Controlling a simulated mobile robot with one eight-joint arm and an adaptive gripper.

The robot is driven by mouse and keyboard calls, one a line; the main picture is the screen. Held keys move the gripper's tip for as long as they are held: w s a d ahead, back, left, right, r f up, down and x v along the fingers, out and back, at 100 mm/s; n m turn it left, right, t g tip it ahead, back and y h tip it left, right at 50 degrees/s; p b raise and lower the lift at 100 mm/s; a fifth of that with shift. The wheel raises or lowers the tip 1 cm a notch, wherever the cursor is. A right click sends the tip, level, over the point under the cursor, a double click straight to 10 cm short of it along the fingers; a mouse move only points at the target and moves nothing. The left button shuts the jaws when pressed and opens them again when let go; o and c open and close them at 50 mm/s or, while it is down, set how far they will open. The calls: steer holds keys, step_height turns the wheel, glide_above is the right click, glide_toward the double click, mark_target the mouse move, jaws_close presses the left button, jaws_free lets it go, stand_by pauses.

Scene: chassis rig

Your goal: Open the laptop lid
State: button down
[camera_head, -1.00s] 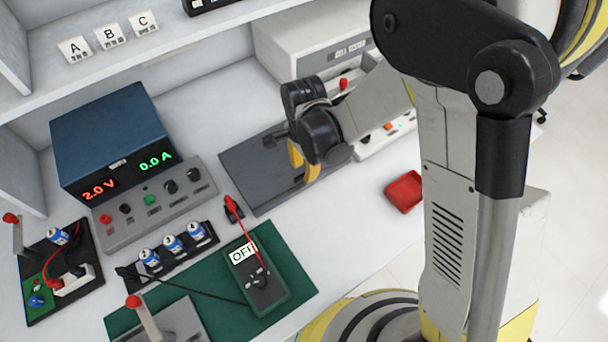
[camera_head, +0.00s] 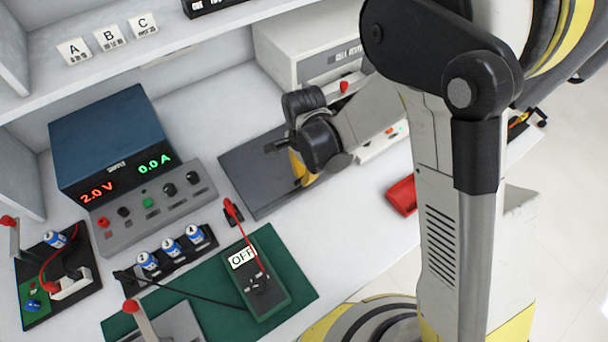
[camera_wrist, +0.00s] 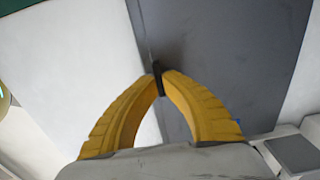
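The laptop (camera_head: 246,178) is a flat dark grey slab on the white bench, its lid down. It fills the middle right of the wrist view (camera_wrist: 235,45) as a grey surface. My gripper (camera_head: 300,178) is low over the laptop's right part, hiding some of it. In the wrist view its two yellow fingers (camera_wrist: 160,75) come together at the tips, at the laptop's left edge there. A small dark piece shows between the tips. I cannot tell whether it is a lid tab or a finger pad. No raised lid shows.
A blue power supply (camera_head: 110,140) and switch panel (camera_head: 155,205) stand left. A multimeter (camera_head: 260,280) lies on a green mat (camera_head: 215,310) in front. A red tray (camera_head: 402,194) is right. A white instrument (camera_head: 300,45) stands behind. Bare bench lies between laptop and tray.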

steer(key=shift+w+a+r+p, duration=0.1)
steer(key=shift+r+p, duration=0.35)
steer(key=shift+r, duration=0.35)
steer(key=w+a+r+p, duration=0.3)
steer(key=w+r+p, duration=0.1)
steer(key=r, duration=0.3)
steer(key=w+a+r+p, duration=0.3)
steer(key=w+a+r, duration=0.1)
steer(key=r, duration=0.3)
steer(key=shift+w+r+p, duration=0.4)
steer(key=shift+w, duration=0.25)
steer(key=c, duration=2)
jaws_free()
steer(key=shift+w+a, duration=0.2)
steer(key=shift+w, duration=0.05)
steer(key=o, duration=0.5)
steer(key=shift+f, duration=0.1)
steer(key=shift+c, duration=0.2)
